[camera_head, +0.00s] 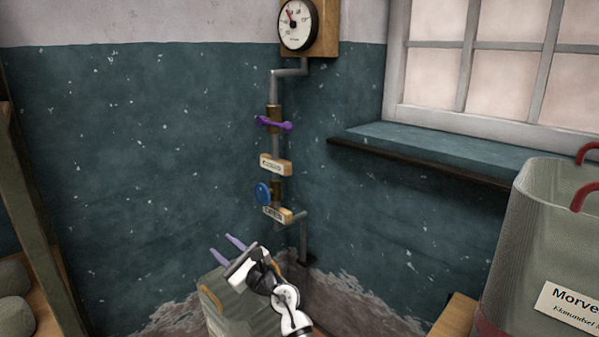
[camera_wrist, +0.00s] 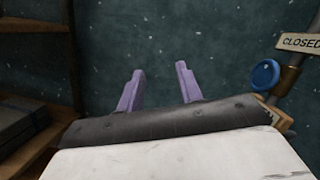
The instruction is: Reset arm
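My gripper (camera_head: 232,248) is in the lower middle of the head view, left of the pipe and below the valves. Its two purple fingers are spread apart with nothing between them. In the wrist view the open gripper (camera_wrist: 160,86) points at the green wall, and the fingers touch nothing. My white and black arm reaches up from the bottom edge. A blue round valve handle (camera_head: 263,194) sits on the pipe to the right of and above the fingers. It also shows at the right of the wrist view (camera_wrist: 265,75). A purple lever handle (camera_head: 274,123) sits higher on the pipe.
A pressure gauge (camera_head: 298,25) tops the pipe. A wooden tag (camera_head: 275,164) hangs between the valves. A container (camera_head: 215,305) stands beneath my arm. A wooden shelf (camera_head: 38,245) is at left, a window ledge (camera_head: 430,150) at right, and a large bin (camera_head: 535,225) at far right.

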